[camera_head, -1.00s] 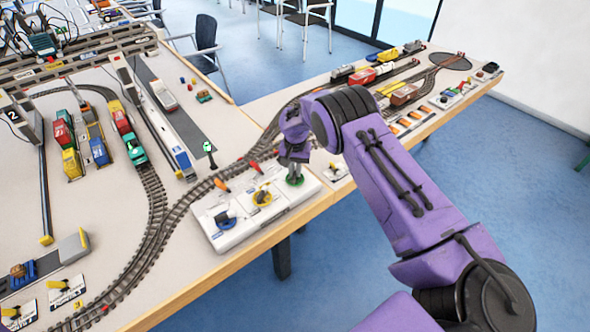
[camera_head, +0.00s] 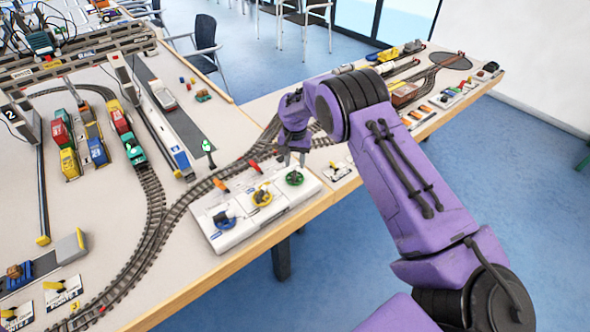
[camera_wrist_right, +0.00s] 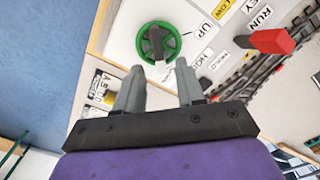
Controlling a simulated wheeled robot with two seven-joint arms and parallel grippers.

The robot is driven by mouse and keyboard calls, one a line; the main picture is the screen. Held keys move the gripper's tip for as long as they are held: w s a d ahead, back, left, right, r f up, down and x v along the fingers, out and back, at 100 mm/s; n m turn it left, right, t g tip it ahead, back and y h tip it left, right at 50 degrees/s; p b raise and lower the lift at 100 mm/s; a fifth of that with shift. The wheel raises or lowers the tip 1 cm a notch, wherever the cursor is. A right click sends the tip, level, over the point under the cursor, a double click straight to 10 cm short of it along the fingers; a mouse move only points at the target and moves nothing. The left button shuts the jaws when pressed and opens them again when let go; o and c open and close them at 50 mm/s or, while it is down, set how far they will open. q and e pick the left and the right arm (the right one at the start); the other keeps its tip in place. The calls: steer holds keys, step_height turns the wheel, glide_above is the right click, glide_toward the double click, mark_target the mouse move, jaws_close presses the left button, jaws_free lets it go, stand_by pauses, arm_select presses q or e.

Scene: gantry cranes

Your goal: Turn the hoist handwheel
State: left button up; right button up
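A green handwheel (camera_head: 294,178) with a dark grip across it sits at the right end of a white control panel (camera_head: 237,236). It also shows in the right wrist view (camera_wrist_right: 158,42), beside a label reading "UP". A yellow handwheel (camera_head: 262,195) and a blue handwheel (camera_head: 224,219) sit further left on the panel. My right gripper (camera_head: 292,158) is just above the green handwheel, apart from it. In the right wrist view my right gripper (camera_wrist_right: 160,72) has its two fingers spread with nothing between them. My left gripper is not in view.
Curved train track (camera_head: 152,230) runs behind the panel. A red lever (camera_wrist_right: 270,41) stands close to the green handwheel. Model trains (camera_head: 128,132) and gantry cranes fill the left table. Blue floor (camera_head: 500,165) lies open to the right of the table edge.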

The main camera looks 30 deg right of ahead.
mark_target(295, 170)
step_height(295, 170, up, 6)
steer(key=shift+r+b, duration=0.25)
steer(key=shift+b, duration=0.2)
stand_by(0.7)
